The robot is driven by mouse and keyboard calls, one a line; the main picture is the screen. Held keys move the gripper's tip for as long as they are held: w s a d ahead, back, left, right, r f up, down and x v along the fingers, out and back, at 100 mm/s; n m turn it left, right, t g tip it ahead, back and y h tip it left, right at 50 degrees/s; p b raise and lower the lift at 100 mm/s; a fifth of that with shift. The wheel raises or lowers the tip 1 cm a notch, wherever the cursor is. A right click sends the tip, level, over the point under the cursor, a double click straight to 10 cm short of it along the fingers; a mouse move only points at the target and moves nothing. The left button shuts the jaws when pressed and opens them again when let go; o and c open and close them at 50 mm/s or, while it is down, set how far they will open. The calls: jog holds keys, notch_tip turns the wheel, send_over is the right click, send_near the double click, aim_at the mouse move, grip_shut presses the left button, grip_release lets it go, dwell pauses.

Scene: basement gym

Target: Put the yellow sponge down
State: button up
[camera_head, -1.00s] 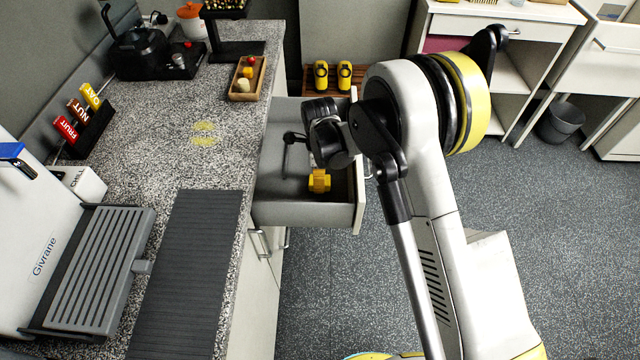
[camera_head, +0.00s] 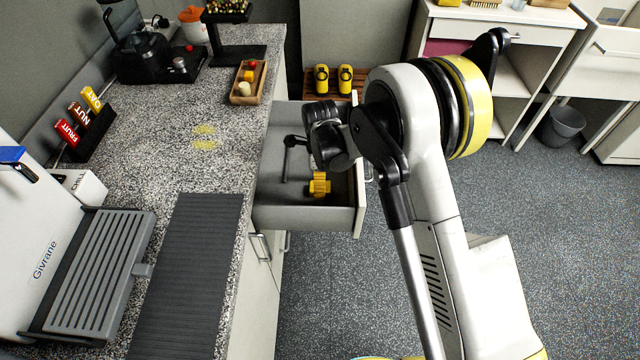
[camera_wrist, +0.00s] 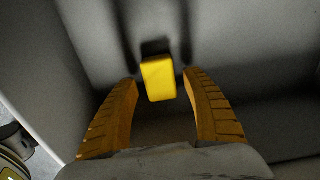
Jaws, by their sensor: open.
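In the wrist view the yellow sponge (camera_wrist: 159,80) is a small bright yellow block between the tips of my gripper (camera_wrist: 159,76). The two orange ridged fingers are open, with a gap on each side of the sponge. It appears to rest on the grey floor of the open drawer (camera_head: 292,218), with a dark shadow beside it. In the head view my gripper's orange fingers (camera_head: 320,185) reach down inside the drawer, near its front right. I cannot clearly tell the sponge from the fingers there.
The drawer's walls stand close around my gripper. The speckled counter (camera_head: 180,165) lies to the left, with a dark ribbed mat (camera_head: 190,270) and a small wooden tray (camera_head: 242,96). Open floor (camera_head: 560,240) lies to the right.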

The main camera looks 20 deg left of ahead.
notch_tip(320, 180, up, 11)
jog(key=p, duration=0.3)
jog(key=shift+p, duration=0.35)
jog(key=s+d+r+n+t+y, duration=0.15)
jog(key=d+r+n, duration=0.25)
jog(key=d+r, duration=0.6)
jog(key=s+d+r+n+t+h, duration=0.1)
jog(key=s+d+r+n+t, duration=0.15)
jog(key=d+r, duration=0.8)
jog(key=s+d+r+n+t, duration=0.3)
jog(key=s+d+n, duration=0.6)
jog(key=s+d, duration=0.5)
jog(key=shift+s, duration=1.1)
